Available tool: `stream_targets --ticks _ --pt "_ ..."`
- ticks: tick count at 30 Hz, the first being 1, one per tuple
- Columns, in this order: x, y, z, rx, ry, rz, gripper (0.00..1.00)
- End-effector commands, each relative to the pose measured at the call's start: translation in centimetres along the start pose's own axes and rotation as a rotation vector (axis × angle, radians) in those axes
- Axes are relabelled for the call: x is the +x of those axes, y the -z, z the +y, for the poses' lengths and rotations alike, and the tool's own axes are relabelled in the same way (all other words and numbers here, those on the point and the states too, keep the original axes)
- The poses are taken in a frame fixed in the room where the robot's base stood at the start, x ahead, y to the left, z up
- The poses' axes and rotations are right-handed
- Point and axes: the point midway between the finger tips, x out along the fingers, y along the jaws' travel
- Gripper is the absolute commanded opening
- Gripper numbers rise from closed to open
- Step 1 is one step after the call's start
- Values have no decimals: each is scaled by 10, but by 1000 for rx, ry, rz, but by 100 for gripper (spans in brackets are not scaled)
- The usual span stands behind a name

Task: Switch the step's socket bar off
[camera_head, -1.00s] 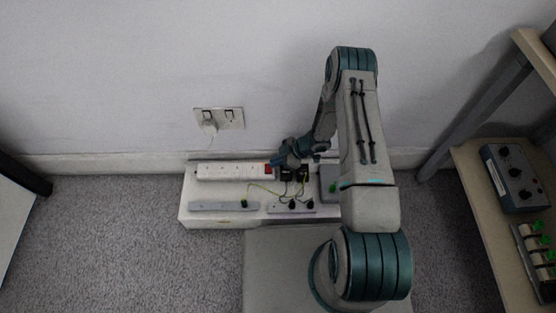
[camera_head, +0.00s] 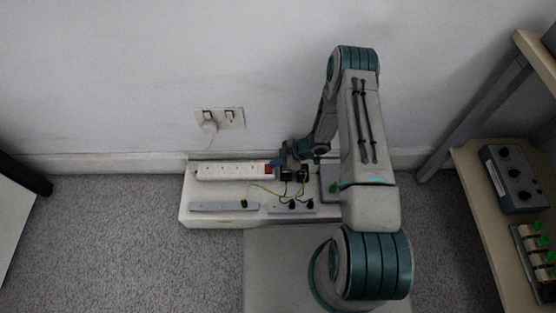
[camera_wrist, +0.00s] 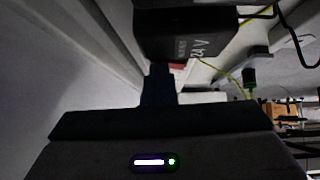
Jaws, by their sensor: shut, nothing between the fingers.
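The white socket bar (camera_head: 230,172) lies along the back of the low white step (camera_head: 228,222). Its red switch (camera_head: 268,168) is at the right end. My gripper (camera_head: 278,161) is shut and empty, with its tip close to the switch at the bar's right end. I cannot tell whether it touches. In the wrist view my shut fingers (camera_wrist: 158,82) point at the bar, and a sliver of the red switch (camera_wrist: 178,66) shows beyond them, partly hidden by a black 24 V block (camera_wrist: 187,38). The switch's position is not readable.
Black adapters and yellow-green wires (camera_head: 262,188) lie right of the bar. Two grey strips, one left (camera_head: 224,207) and one right (camera_head: 288,209), lie along the step's front. A wall socket (camera_head: 219,118) with a plug is above. A shelf (camera_head: 470,160) stands right.

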Motion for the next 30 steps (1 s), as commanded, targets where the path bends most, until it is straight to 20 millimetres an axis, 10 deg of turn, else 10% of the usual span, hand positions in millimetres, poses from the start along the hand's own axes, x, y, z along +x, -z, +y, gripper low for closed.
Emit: stream_targets --ticks 14,30 --pt "0 18 -16 -2 36 16 0" --pt "-108 31 -1 -1 2 3 0"
